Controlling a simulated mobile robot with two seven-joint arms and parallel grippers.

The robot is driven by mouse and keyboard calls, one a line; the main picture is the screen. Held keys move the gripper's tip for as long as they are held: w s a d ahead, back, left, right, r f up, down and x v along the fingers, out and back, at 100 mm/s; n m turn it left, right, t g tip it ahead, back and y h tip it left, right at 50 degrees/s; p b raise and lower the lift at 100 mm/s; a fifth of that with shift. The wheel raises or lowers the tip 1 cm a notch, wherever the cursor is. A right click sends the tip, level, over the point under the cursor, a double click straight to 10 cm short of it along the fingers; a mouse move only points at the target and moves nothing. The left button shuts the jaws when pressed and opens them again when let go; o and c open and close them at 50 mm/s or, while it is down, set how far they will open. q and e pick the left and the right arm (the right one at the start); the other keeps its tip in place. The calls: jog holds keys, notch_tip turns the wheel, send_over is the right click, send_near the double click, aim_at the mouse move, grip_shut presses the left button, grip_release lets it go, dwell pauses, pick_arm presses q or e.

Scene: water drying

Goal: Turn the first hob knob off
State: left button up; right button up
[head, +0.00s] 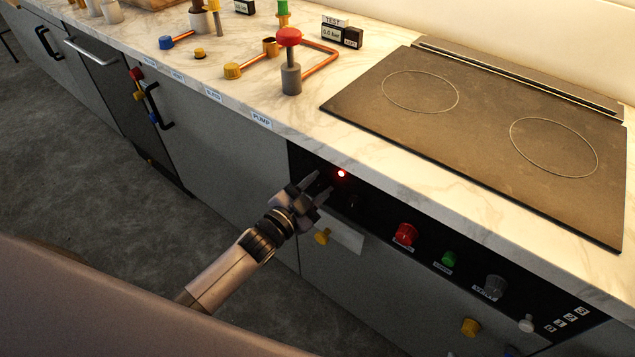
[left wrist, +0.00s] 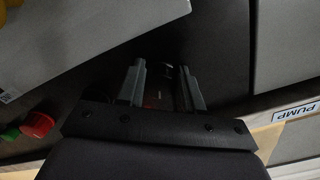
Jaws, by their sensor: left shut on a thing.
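The black hob control panel (head: 375,215) runs along the cabinet front below the cooktop (head: 450,120). My left gripper (head: 317,187) reaches its left end, and its fingers are closed around a dark knob there. In the left wrist view my left gripper (left wrist: 166,85) has a finger on each side of this dark knob, which barely shows against the black panel. Its turn angle cannot be read. A red light (head: 341,173) glows just above and right of the fingertips. A second dark knob (head: 353,203) sits to their right. My right gripper is not in view.
Red (head: 405,233), green (head: 449,258) and grey (head: 495,286) knobs stand farther right on the panel. A yellow knob (head: 322,237) sits just below my gripper. Pipe fittings, including a red-topped valve (head: 289,38), stand on the marble counter (head: 300,118). Open floor lies at left.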

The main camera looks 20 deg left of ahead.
pick_arm(q)
jog(key=shift+f+n+p, duration=0.1)
jog(key=shift+n+p, duration=0.2)
jog(key=shift+n, duration=1.7)
jog(key=o, duration=1)
jog(key=shift+s, duration=0.1)
jog(key=shift+v, duration=3.55)
